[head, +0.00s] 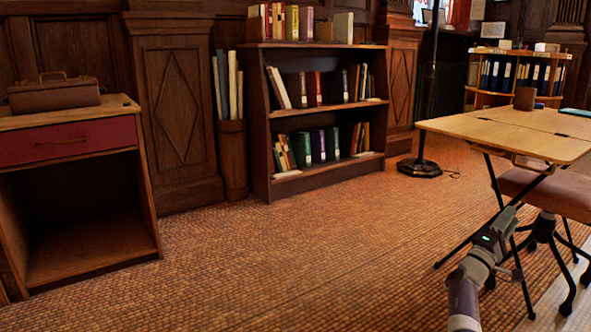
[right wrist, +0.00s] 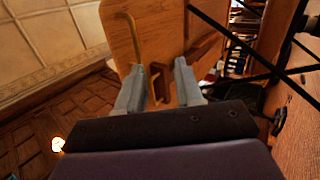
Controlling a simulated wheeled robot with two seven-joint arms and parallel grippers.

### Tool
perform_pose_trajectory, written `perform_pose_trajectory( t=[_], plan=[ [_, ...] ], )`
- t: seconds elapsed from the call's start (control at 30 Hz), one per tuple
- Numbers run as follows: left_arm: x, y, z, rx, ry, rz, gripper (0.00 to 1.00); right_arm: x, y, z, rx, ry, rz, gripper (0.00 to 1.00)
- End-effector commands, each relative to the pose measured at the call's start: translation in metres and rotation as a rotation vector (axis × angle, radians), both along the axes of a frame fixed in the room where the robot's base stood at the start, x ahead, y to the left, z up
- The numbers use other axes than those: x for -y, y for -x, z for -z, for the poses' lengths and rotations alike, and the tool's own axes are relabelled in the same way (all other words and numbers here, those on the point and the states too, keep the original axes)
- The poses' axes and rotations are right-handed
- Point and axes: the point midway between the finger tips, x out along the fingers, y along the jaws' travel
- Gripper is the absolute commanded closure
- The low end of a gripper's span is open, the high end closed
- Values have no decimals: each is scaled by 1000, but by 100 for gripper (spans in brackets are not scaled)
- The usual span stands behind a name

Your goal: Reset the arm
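My right gripper (head: 503,220) is in the lower right of the head view, just in front of and below the drafting table. In the right wrist view its two grey fingers (right wrist: 158,88) are spread apart with a gap between them. Nothing shows held in the gap. Beyond the fingers the wooden underside of the table (right wrist: 150,30) shows, with metal brackets on it. My left gripper is in neither view.
The drafting table (head: 500,130) stands at the right with crossed dark legs and a padded chair (head: 550,190) beside it. A bookshelf (head: 325,110) stands against the back wall. A cabinet with a red drawer (head: 68,142) is at the left. The middle floor is clear.

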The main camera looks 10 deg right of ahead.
Motion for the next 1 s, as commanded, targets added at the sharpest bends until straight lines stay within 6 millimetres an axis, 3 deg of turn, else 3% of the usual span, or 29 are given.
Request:
perform_pose_trajectory(
  t=[0.03, 0.1, 0.17, 0.23, 0.27, 0.33, 0.4, 0.47, 0.5, 0.63, 0.73, 0.9, 1.0],
  plan=[
    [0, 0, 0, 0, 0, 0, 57, 17, -7, 46, -65, -132, 13, 64],
    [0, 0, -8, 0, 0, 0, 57, 34, -15, 109, -165, -387, 30, 64],
    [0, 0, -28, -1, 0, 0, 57, 25, -19, 156, -260, -666, 37, 64],
    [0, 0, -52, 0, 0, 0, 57, -16, -11, 192, -350, -976, 39, 64],
    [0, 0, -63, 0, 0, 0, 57, -40, -2, 201, -380, -1100, 43, 64],
    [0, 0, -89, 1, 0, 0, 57, -107, 25, 204, -433, -1365, 53, 64],
    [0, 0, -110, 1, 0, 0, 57, -172, 60, 193, -455, -1575, 76, 64],
    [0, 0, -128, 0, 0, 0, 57, -223, 91, 174, -457, -1720, 100, 64],
    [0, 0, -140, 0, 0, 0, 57, -254, 114, 158, -452, -1804, 119, 64],
    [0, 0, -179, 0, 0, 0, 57, -342, 190, 99, -409, -2018, 187, 64],
    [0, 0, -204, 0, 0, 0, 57, -388, 242, 56, -363, -2121, 235, 64],
    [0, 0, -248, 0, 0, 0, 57, -438, 315, -14, -312, -2211, 273, 64],
    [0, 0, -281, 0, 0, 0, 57, -455, 333, -68, -334, -2205, 177, 64]
  ],
)
